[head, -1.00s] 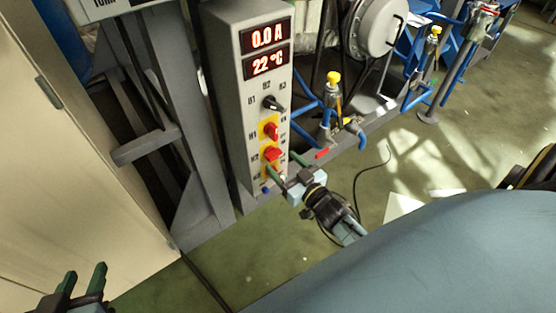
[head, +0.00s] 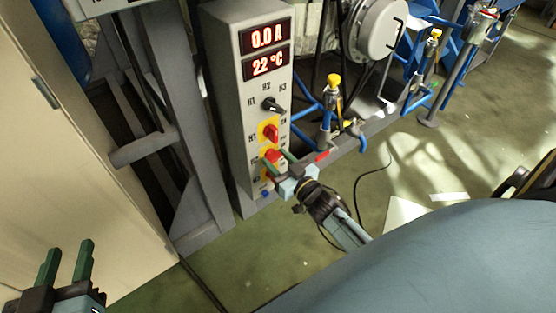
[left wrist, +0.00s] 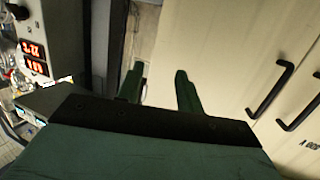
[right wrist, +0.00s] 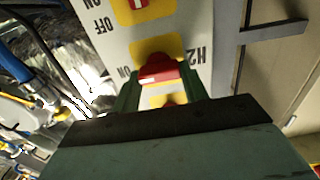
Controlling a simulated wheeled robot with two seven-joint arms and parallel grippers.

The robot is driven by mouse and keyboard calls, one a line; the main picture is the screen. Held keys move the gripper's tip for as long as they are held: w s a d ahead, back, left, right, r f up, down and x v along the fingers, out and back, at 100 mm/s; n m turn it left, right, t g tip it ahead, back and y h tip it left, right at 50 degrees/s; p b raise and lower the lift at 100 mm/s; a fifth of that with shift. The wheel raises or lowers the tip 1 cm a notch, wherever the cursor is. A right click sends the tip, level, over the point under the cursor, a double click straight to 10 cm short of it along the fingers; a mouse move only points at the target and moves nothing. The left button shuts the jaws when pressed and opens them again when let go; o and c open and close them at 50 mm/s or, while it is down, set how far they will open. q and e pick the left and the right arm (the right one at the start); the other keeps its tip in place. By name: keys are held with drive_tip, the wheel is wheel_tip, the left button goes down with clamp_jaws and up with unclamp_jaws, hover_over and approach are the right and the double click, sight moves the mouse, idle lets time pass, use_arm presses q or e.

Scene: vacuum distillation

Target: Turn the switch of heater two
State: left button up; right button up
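The control box (head: 232,100) stands in the middle of the head view. Heater two's switch (head: 272,156) is a red knob on a yellow plate, below a similar switch. In the right wrist view the same red knob (right wrist: 157,70) shows beside the label H2 (right wrist: 197,60). My right gripper (head: 280,161) is at this switch. In the right wrist view its fingers (right wrist: 158,88) are spread, one on each side of the knob; I cannot tell whether they touch it. My left gripper (head: 67,262) is open and empty at lower left, near the cabinet, and also shows in the left wrist view (left wrist: 158,85).
The upper red switch (head: 270,132) and black selector knob (head: 272,104) are just above. A blue button (head: 265,193) is below. Grey frame posts (head: 170,110) and a pale cabinet (head: 60,160) stand left. Blue tubing and a yellow-topped valve (head: 333,82) are right.

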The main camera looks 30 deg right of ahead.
drive_tip(key=shift+c, duration=1.3)
